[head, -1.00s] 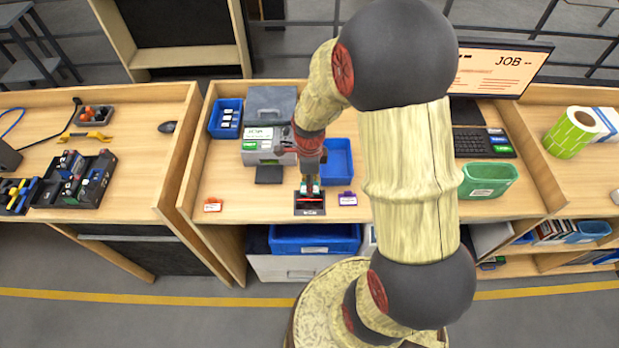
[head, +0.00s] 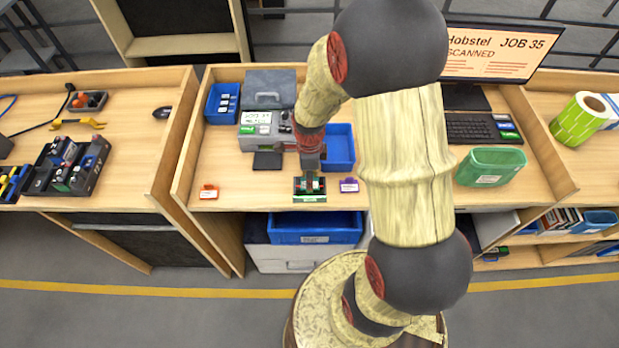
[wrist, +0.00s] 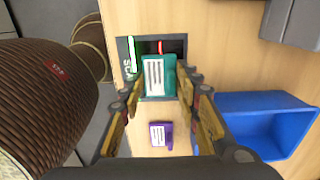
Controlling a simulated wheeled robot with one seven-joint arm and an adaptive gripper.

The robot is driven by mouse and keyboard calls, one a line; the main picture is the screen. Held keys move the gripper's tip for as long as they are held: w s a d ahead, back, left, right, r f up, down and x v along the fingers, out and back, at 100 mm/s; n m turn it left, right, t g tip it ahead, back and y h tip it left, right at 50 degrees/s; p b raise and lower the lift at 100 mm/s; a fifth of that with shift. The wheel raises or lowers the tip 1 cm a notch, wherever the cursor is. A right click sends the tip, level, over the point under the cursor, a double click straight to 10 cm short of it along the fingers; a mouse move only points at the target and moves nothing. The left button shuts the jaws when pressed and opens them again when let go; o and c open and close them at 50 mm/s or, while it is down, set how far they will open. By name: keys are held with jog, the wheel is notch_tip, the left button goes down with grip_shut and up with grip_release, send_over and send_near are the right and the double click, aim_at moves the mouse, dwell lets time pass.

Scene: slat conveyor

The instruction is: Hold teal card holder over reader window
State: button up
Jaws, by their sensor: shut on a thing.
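The teal card holder (wrist: 158,78) with a white label is between my gripper's fingertips in the wrist view. My gripper (head: 311,179) is shut on it and holds it over the dark reader (head: 298,188) near the bench's front edge. The reader also shows in the wrist view (wrist: 174,46), with a green lit strip at its left and a short red line. The holder covers part of the reader window. I cannot tell the gap between holder and window. In the head view my gripper hides most of the holder.
A purple card holder (head: 349,185) lies right of the reader, an orange one (head: 208,192) to its left. A blue bin (head: 339,143) and a grey machine (head: 262,130) stand behind. A green tub (head: 490,167) is at right. The monitor (head: 497,55) reads "SCANNED", "JOB 35".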

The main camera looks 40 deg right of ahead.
jog(key=shift+r, duration=0.1)
jog(key=shift+r+p, duration=2.2)
jog(key=shift+r, duration=0.8)
jog(key=shift+f, duration=0.1)
